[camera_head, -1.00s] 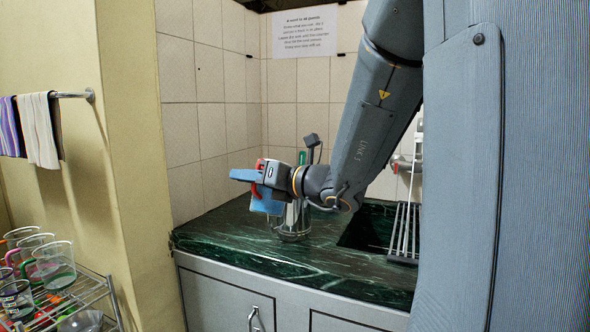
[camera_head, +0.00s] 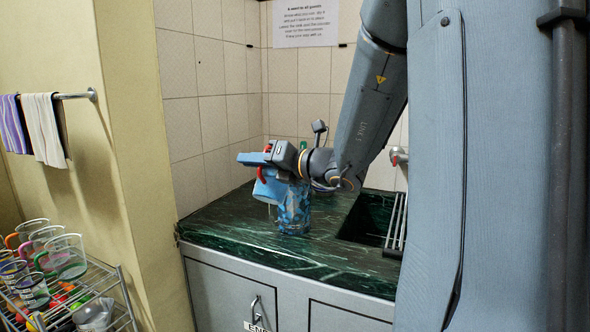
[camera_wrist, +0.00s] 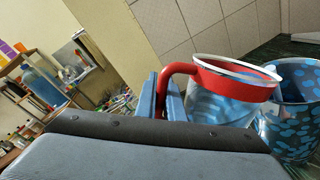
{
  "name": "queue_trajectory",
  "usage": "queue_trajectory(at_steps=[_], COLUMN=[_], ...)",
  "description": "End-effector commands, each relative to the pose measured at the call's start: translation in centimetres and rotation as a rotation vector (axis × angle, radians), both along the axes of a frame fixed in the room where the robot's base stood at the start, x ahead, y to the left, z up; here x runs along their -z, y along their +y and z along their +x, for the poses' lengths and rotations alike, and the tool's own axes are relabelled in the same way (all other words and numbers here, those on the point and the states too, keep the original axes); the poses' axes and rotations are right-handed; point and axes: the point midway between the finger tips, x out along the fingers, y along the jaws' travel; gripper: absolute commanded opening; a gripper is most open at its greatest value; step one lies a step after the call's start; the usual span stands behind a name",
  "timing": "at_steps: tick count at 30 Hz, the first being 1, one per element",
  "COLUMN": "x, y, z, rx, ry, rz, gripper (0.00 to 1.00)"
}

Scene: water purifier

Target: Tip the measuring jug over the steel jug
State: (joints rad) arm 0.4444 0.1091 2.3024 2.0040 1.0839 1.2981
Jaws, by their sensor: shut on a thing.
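My gripper (camera_head: 262,166) is shut on the red handle (camera_wrist: 166,82) of the measuring jug (camera_wrist: 228,92), a clear jug with a red band at its rim. In the head view the measuring jug (camera_head: 268,190) hangs above the counter, close to the left of the steel jug, and looks tilted; its exact angle is hard to tell. The steel jug (camera_head: 293,212) stands upright on the counter, with blue mottling on its side. In the wrist view the steel jug (camera_wrist: 290,128) is at the right edge, and the measuring jug's rim overlaps its mouth in the picture. No stream of liquid is visible.
The green marble counter (camera_head: 225,222) is clear left and front of the steel jug. A sink with a rack (camera_head: 397,222) lies to the right. A tiled wall (camera_head: 215,125) stands behind. A wire shelf with several cups (camera_head: 65,258) is at lower left.

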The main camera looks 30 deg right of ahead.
Motion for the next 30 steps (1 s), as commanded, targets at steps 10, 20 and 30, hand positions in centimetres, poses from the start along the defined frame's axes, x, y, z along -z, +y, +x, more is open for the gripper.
queue_trajectory(at_steps=[10,20,30], x=[-0.8,-1.3,-1.8], y=[-0.2,-0.5,-0.7], z=[0.1,0.2,0.3], rx=[-0.001,-0.002,-0.002], ry=[0.026,0.052,0.073], rz=[0.036,0.071,0.101], gripper=[0.00,0.00,0.00])
